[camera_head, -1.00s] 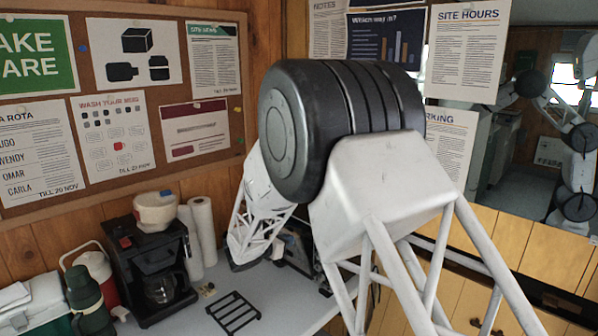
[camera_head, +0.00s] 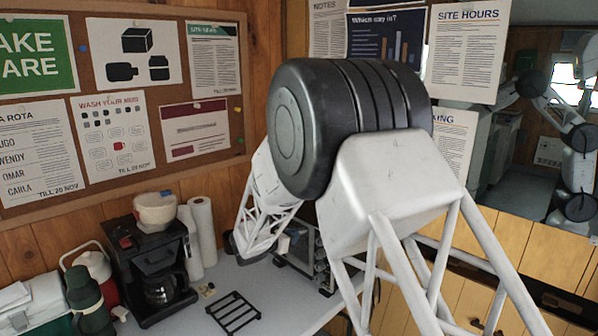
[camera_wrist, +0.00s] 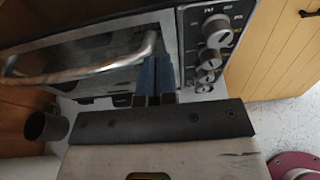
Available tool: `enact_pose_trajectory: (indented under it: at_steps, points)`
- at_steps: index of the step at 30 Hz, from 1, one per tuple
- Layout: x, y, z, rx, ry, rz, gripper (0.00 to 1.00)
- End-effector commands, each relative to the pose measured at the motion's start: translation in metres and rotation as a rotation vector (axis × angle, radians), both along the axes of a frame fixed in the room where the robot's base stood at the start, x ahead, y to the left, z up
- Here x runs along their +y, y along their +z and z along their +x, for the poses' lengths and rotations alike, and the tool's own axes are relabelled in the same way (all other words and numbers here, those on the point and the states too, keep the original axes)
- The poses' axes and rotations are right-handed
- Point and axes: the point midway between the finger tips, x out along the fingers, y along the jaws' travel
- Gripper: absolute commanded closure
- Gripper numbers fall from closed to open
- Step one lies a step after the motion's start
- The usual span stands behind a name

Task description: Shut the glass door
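The glass door (camera_wrist: 100,48) belongs to a small oven and fills the upper left of the wrist view, with a curved silver handle (camera_wrist: 85,72) across it. I cannot tell how far the door stands open. My gripper (camera_wrist: 156,72) has blue fingers side by side, at the right end of the handle near the knob panel. The fingers look shut together with nothing between them; whether they touch the door or handle is unclear. In the head view the oven (camera_head: 318,262) is partly hidden behind my arm, and its door and my fingertips are hidden.
The control panel (camera_wrist: 215,45) with several knobs is right of the door. A dark cup (camera_wrist: 46,126) stands at lower left in the wrist view. A coffee maker (camera_head: 152,265) and a black rack (camera_head: 233,312) are left on the white counter (camera_head: 285,300).

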Motion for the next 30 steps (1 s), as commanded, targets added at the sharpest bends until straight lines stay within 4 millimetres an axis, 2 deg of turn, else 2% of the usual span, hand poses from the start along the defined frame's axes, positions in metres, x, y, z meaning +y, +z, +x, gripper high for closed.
enact_pose_trajectory:
  at_steps: [12,30]
  points:
    - [-0.012,0.004,0.012,-0.001,-0.001,0.001,1.0]
    - [-0.013,0.004,0.013,0.0,0.0,0.0,1.0]
